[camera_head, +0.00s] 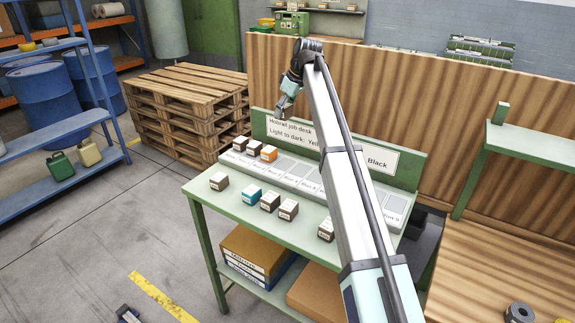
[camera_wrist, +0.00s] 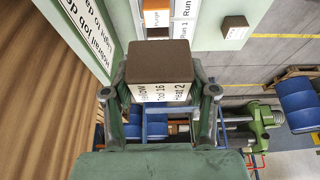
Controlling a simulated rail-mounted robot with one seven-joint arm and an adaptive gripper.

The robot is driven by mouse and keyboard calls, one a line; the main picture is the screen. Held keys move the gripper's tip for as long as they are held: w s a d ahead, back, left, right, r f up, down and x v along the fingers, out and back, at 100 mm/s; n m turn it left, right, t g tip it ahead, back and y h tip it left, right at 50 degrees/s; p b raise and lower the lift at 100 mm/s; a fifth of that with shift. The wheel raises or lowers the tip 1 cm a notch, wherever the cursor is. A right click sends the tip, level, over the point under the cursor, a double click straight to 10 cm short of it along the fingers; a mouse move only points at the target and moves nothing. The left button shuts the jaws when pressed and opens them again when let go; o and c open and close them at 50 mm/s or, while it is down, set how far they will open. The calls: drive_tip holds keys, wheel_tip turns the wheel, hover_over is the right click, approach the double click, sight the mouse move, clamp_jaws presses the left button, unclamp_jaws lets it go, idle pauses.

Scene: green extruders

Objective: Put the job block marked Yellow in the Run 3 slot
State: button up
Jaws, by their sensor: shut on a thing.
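My gripper (camera_head: 281,110) hangs above the back left of the green desk, near the sign board (camera_head: 288,130). In the wrist view my gripper (camera_wrist: 160,95) is shut on a block with a dark brown top (camera_wrist: 158,62). Its white label reads Yellow, with Job 16 and Heat 2. The block is held in the air, clear of the slots. The pale slot rack (camera_head: 310,187) carries a row of Run labels; I cannot pick out the Run 3 label surely. Two brown-topped blocks (camera_head: 241,143) and an orange block (camera_head: 269,153) sit at its left end. Empty slots show further right.
Loose blocks stand on the desk front: a brown one (camera_head: 219,181), a teal one (camera_head: 252,194), and several more brown-topped ones (camera_head: 288,209). My arm crosses the rack and hides part of it. The upright sign board backs the rack. Pallets (camera_head: 190,100) stand behind left.

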sight(282, 163)
drive_tip(key=f+p, duration=0.1)
drive_tip(key=f, duration=0.5)
drive_tip(key=f+p, duration=0.2)
drive_tip(key=f, duration=0.5)
drive_tip(key=f+p, duration=0.2)
drive_tip(key=f, duration=0.4)
drive_tip(key=shift+w+f, duration=0.25)
drive_tip(key=shift+f, duration=0.1)
drive_tip(key=shift+f, duration=0.1)
drive_tip(key=shift+f, duration=0.1)
drive_tip(key=o, duration=1.2)
drive_tip(key=shift+r, duration=0.3)
drive_tip(key=b+v, duration=0.3)
drive_tip(key=v, duration=0.8)
drive_tip(key=shift+d+r, duration=0.2)
drive_tip(key=shift+r, duration=0.15)
drive_tip(key=shift+s, duration=0.1)
